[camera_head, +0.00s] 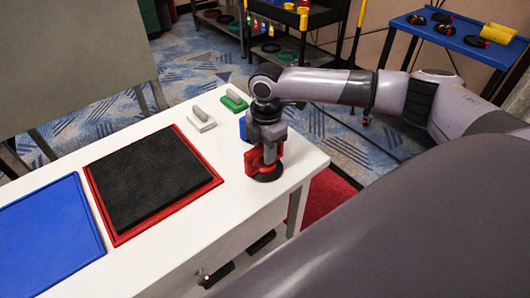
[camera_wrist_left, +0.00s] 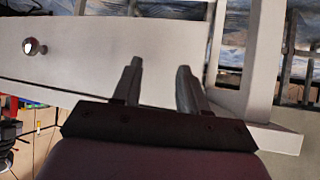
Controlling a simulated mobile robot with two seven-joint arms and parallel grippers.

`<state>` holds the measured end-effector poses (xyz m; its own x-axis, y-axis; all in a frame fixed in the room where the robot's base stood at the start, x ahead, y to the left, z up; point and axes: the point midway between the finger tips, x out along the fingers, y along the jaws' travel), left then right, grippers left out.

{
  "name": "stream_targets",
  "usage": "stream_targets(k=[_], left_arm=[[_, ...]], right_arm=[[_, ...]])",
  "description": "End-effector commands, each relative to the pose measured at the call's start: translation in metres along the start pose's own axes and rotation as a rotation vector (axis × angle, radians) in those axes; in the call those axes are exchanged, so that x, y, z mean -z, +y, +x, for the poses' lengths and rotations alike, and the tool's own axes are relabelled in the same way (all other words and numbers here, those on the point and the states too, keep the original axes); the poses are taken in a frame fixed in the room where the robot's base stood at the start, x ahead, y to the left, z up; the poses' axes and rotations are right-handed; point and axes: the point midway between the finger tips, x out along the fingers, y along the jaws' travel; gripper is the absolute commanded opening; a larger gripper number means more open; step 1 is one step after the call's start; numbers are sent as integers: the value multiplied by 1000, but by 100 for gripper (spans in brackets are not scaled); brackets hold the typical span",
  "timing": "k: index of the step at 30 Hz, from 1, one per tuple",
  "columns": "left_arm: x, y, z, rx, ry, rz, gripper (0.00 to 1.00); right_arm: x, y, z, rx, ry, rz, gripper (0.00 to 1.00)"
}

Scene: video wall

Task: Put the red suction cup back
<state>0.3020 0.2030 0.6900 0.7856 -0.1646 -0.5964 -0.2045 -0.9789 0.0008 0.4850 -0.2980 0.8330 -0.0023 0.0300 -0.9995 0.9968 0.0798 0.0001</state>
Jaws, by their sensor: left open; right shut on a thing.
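The red suction cup (camera_head: 264,163) stands upright at the right end of the white table, its black disc at or just above the tabletop; I cannot tell whether it touches. My right gripper (camera_head: 265,147) points down from above and is shut on its red body, hiding part of it. My left gripper (camera_wrist_left: 158,83) shows only in the left wrist view, open and empty, with a white panel and a round knob (camera_wrist_left: 34,47) beyond it.
A blue table (camera_head: 455,40) with black suction cups stands back right.

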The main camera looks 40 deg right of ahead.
Motion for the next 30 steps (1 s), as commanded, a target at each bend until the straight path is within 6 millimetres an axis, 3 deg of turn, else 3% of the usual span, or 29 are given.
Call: stream_targets(k=[13,14,16,26,30], left_arm=[[0,0,0,0,0,0,43],[0,0,0,0,0,0,43],[0,0,0,0,0,0,43],[0,0,0,0,1,0,43],[1,0,0,0,1,0,43]], right_arm=[[0,0,10,-1,1,1,0],[0,0,11,0,1,0,28],[0,0,11,0,1,0,50],[0,0,9,-1,0,0,50],[0,1,-5,-4,1,0,50]])
